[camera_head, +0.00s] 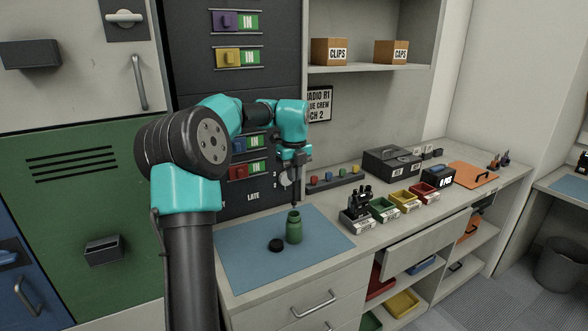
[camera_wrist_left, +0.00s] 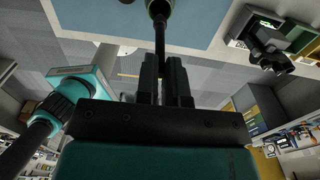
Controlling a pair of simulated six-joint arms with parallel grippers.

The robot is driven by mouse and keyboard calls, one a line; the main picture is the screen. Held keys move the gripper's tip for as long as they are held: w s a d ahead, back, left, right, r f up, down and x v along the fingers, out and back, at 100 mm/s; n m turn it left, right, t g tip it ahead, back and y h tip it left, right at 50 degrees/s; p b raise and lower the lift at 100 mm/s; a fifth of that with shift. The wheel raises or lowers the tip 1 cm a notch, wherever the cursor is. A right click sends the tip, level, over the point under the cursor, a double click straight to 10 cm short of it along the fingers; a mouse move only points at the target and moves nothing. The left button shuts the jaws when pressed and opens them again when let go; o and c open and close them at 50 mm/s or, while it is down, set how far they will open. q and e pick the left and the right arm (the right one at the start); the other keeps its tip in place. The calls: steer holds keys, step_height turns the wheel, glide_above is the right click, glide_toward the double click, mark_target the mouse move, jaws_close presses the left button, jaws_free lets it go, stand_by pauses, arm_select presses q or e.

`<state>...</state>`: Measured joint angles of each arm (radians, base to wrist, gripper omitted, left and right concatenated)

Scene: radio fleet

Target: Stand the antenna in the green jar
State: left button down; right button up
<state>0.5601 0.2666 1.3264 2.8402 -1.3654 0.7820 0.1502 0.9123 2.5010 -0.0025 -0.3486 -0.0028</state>
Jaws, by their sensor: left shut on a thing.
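My left gripper (camera_head: 295,176) is shut on a thin dark antenna (camera_head: 295,197), which hangs about upright from the fingers. The green jar (camera_head: 294,229) stands open on the blue mat (camera_head: 252,268), directly under the antenna. The antenna's lower tip is at or just above the jar's mouth; I cannot tell whether it is inside. In the left wrist view the antenna (camera_wrist_left: 160,38) runs from the fingers to the dark mouth of the jar, whose green rim (camera_wrist_left: 171,6) shows at the top edge. My right gripper is not visible.
A round black lid (camera_head: 275,245) lies on the mat left of the jar. A black device (camera_head: 357,208) and green, yellow and red bins (camera_head: 404,201) stand to the right. A rack of coloured knobs (camera_head: 335,178) is behind.

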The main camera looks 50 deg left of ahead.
mark_target(294, 200)
arm_select(q)
steer(key=shift+f, duration=3.15)
steer(key=c, duration=1.1)
jaws_free()
steer(key=shift+c, duration=0.2)
step_height(294, 200, up, 17)
steer(key=shift+r, duration=0.2)
